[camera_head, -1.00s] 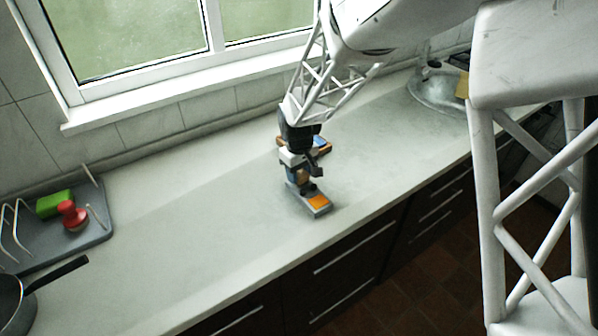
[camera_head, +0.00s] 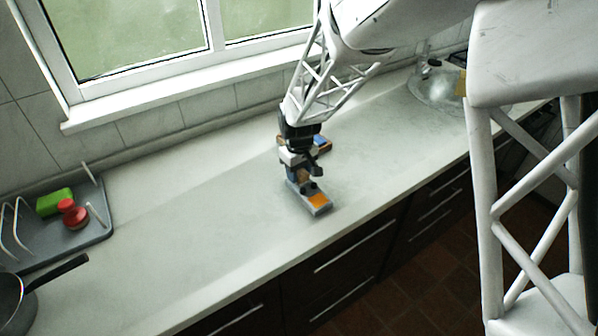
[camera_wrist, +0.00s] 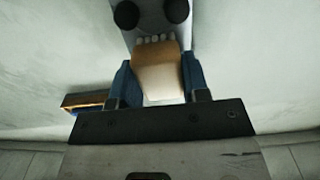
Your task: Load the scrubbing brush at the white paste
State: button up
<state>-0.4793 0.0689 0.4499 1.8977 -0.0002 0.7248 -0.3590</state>
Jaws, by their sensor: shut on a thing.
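My gripper (camera_wrist: 158,78) is shut on the scrubbing brush (camera_wrist: 158,70), a tan, block-like piece with a pale near end, held between two blue fingers in the wrist view. A row of pale bristle tufts shows at its far end, over a narrow grey tray. In the head view my gripper (camera_head: 301,176) is low over the inner end of this grey tray (camera_head: 322,211), which has an orange patch. Two dark round pieces (camera_wrist: 126,14) are on the tray in the wrist view. I cannot make out the white paste, or whether the bristles touch anything.
A wooden holder with a blue part (camera_head: 320,142) lies just behind my gripper. The counter (camera_head: 190,235) between is clear.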

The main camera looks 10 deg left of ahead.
aim_at(299, 171)
jog(key=shift+r, duration=3.5)
jog(key=w+d+r+m, duration=0.3)
jog(key=w+d, duration=0.5)
jog(key=d, duration=0.2)
jog(key=w+d+r+m, duration=0.3)
jog(key=w+d, duration=0.5)
jog(key=d, duration=0.3)
jog(key=w+d+r+m, duration=0.3)
jog(key=w+d, duration=0.5)
jog(key=d, duration=0.2)
jog(key=shift+w+d+r+m, duration=0.3)
jog(key=shift+r, duration=0.1)
